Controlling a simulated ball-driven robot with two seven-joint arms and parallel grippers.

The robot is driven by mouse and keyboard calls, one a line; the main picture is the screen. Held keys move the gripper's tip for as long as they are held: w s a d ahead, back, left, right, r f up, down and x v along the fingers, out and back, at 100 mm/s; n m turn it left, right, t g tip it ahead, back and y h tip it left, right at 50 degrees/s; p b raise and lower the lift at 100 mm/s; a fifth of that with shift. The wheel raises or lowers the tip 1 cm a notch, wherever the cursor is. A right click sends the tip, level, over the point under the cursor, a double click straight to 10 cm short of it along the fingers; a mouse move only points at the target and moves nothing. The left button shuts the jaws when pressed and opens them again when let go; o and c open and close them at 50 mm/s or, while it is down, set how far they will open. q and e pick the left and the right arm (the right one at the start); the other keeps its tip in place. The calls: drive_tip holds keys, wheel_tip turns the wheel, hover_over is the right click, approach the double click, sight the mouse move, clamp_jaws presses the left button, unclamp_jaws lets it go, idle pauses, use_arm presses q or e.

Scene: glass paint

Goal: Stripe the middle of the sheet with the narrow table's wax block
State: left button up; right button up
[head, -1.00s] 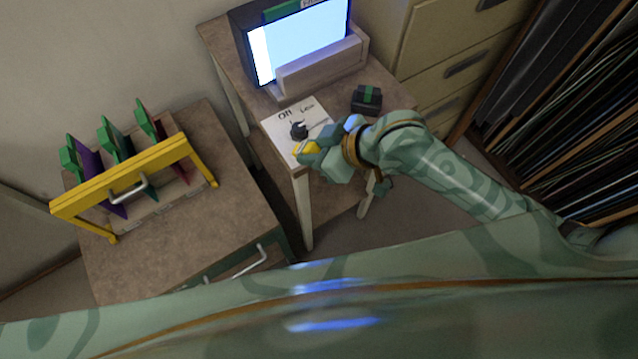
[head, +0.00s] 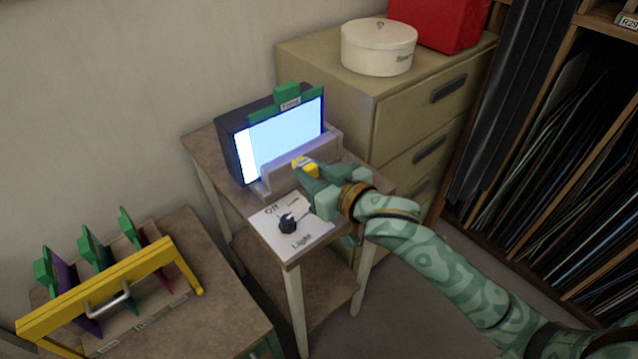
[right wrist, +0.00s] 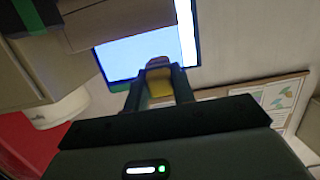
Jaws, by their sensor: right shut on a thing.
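The sheet (head: 280,143) stands upright and glowing against a dark light box (head: 237,150) on the narrow table (head: 205,150). It is pale blue with a white band down its left side, and a green clip (head: 288,103) sits at its top. My right gripper (head: 316,172) is shut on a yellow wax block (head: 303,164), in front of the holder at the sheet's lower right. In the right wrist view the block (right wrist: 159,67) sits between the fingertips against the lit sheet (right wrist: 122,60); I cannot tell whether they touch. My left gripper is out of view.
A white panel marked Light with a dark knob (head: 288,223) lies at the table's front. A pale holder (head: 275,183) crosses the sheet's bottom. A drawer cabinet (head: 400,125) stands right behind; a yellow-railed rack (head: 60,303) with several coloured sheets stands left.

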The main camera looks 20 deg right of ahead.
drive_tip(key=shift+w+a, duration=0.15)
drive_tip(key=shift+w, duration=0.35)
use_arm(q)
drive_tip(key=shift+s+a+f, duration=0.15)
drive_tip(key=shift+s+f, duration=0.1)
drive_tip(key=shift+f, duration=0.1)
